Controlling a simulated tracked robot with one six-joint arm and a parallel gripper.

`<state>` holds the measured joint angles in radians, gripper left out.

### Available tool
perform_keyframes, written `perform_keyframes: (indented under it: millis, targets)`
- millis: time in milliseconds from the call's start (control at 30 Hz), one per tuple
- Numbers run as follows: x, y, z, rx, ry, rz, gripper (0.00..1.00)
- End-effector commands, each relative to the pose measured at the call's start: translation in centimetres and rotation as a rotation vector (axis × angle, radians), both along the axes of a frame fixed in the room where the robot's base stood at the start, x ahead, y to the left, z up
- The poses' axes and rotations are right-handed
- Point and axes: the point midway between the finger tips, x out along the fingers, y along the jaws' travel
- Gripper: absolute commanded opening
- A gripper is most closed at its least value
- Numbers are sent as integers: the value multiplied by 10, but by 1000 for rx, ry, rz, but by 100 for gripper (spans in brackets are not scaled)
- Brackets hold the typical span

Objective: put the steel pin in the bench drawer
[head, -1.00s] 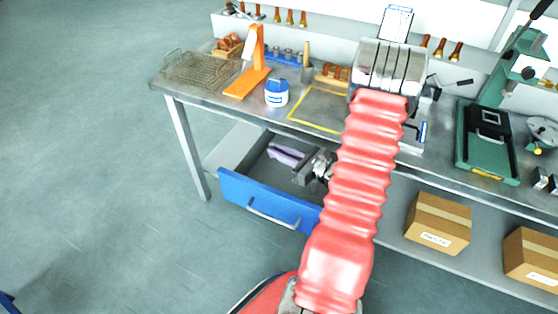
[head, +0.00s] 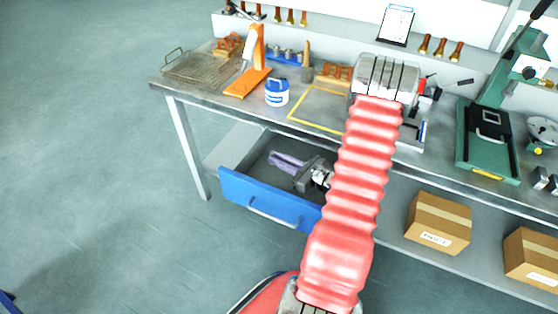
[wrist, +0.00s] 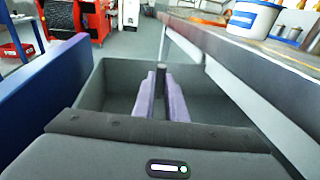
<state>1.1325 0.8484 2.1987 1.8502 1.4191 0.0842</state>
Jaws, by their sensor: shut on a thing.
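The bench drawer (head: 265,200) is pulled open below the left part of the bench, with its blue front facing out. It also shows in the wrist view, with its grey walls (wrist: 95,88) around the fingers. My gripper (head: 276,158) is over or within the open drawer, its purple-grey fingers pointing left in the head view. In the wrist view the fingers (wrist: 161,82) are closed on the steel pin (wrist: 160,84), a dark upright rod between them. I cannot tell whether the pin touches the drawer floor. The pin cannot be made out in the head view.
The workbench (head: 180,88) overhangs the drawer's back. On it stand a wire basket (head: 195,68), an orange stand (head: 250,75), a blue-and-white tub (head: 276,93) and a green press (head: 487,140). Cardboard boxes (head: 437,222) sit on the lower shelf.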

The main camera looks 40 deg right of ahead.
Motion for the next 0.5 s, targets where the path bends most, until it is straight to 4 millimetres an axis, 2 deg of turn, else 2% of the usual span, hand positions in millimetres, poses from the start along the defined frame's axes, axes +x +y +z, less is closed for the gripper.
perform_keyframes:
  millis: [367,400,500]
  targets:
    - [-2,4,-12,16,7,0,0]
    - [-2,4,-12,17,8,0,14]
    - [-2,5,-13,17,9,0,21]
